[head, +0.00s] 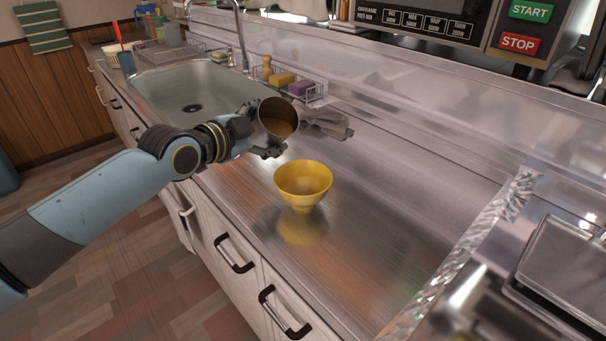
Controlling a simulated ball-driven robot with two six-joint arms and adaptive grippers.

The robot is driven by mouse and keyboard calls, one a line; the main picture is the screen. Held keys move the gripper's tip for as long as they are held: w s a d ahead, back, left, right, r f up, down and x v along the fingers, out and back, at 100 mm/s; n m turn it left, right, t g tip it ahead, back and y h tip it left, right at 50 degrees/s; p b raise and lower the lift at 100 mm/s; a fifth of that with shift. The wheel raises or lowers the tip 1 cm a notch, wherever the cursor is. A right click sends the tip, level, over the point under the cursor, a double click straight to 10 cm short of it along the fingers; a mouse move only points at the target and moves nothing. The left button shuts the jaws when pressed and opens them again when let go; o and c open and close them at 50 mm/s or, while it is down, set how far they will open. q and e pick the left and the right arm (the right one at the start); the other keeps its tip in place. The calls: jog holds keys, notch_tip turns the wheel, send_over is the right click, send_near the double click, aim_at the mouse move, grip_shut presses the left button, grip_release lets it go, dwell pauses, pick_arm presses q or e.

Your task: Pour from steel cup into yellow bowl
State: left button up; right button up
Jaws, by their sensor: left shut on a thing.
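The yellow bowl (303,181) stands upright on the steel counter. The steel cup (278,119) is held by my left gripper (267,134), above the counter, up and to the left of the bowl in the picture. The cup is tilted, with its mouth turned towards the camera, and its inside looks brown. I cannot tell what is in it. The left gripper is shut on the cup's side and is apart from the bowl. No stream shows between cup and bowl. My right gripper is not in view.
A sink (189,97) lies at the left. Behind the cup are a grey cloth (328,122) and a wire rack with a yellow sponge (282,79) and a purple sponge (301,87). The counter right of the bowl is clear up to the machine at far right.

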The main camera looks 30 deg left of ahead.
pick_arm(q)
jog(key=shift+d+r, duration=0.1)
jog(key=shift+r, duration=0.2)
jog(key=shift+f+m+y, duration=0.2)
jog(key=shift+m+y, duration=0.1)
jog(key=shift+m, duration=0.4)
jog(key=shift+f+m+t, duration=0.2)
jog(key=shift+m+t, duration=0.2)
jog(key=shift+m, duration=0.2)
dwell(1.2)
jog(key=shift+m+y+b, duration=0.3)
dwell(0.5)
jog(key=shift+f+m+b, duration=0.2)
jog(key=shift+m+b, duration=0.1)
jog(key=shift+b, duration=0.15)
dwell(0.5)
jog(key=shift+s+d+f+m+t+b, duration=0.15)
jog(key=shift+m+t+b, duration=0.25)
jog(key=shift+b, duration=0.35)
jog(key=shift+d+r+y, duration=0.15)
jog(key=shift+r+y, duration=0.15)
jog(key=shift+s+d+r+m+p, duration=0.2)
jog(key=shift+d+r+m+p, duration=0.55)
jog(key=shift+r, duration=0.2)
dwell(0.4)
